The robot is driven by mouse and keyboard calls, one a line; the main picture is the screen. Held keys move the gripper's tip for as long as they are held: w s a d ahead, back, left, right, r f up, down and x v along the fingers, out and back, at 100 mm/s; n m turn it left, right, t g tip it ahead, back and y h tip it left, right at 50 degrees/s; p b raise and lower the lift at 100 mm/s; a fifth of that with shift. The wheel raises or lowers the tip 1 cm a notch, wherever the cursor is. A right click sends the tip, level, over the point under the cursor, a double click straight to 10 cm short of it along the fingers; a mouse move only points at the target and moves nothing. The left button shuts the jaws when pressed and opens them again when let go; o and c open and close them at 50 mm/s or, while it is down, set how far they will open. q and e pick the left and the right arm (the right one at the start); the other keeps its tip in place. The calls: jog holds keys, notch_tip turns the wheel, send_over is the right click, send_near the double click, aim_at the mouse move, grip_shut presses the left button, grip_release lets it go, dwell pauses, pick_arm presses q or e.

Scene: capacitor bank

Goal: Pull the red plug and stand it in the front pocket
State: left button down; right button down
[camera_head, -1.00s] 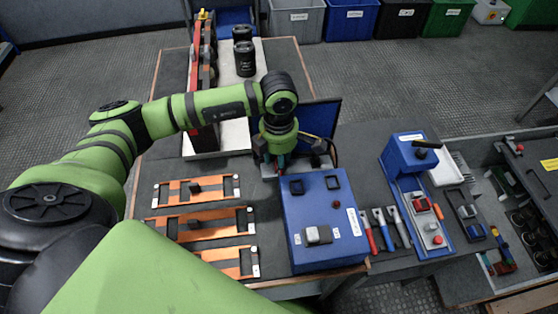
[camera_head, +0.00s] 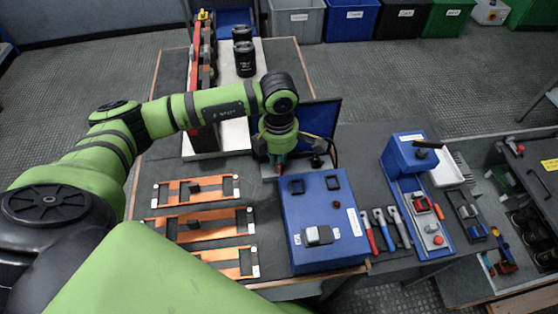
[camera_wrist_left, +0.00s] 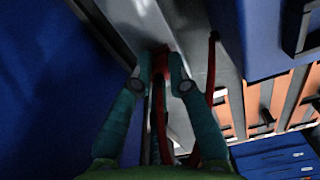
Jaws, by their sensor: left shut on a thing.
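My left gripper (camera_head: 281,160) reaches down behind the blue box (camera_head: 325,215) in the head view. In the left wrist view my left gripper (camera_wrist_left: 160,82) is shut on the red plug (camera_wrist_left: 159,62), which shows as a dark red piece between the teal fingertips. A red cable (camera_wrist_left: 159,125) runs from it toward the camera. The plug's far end is hidden, so I cannot tell whether it is seated. My right gripper is not in view.
A raised blue panel (camera_head: 320,118) stands close behind the gripper. Another red cable (camera_wrist_left: 211,70) hangs beside the right finger. Orange frames (camera_head: 197,190) lie left of the box. Red, blue and grey-handled tools (camera_head: 384,229) lie to its right.

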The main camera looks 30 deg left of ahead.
pick_arm(q)
jog(key=shift+r, duration=0.2)
jog(key=shift+r+p, duration=1.9)
jog(key=shift+r, duration=0.9)
jog(key=shift+r+p, duration=0.75)
jog(key=shift+r, duration=0.5)
jog(key=shift+s+d, duration=1.05)
jog(key=shift+d, duration=0.25)
jog(key=shift+s+d, duration=1.05)
jog(key=shift+d, duration=0.3)
jog(key=shift+s+d, duration=1.05)
jog(key=shift+d, duration=0.25)
jog(key=shift+f, duration=0.1)
jog(key=shift+f+b, duration=0.75)
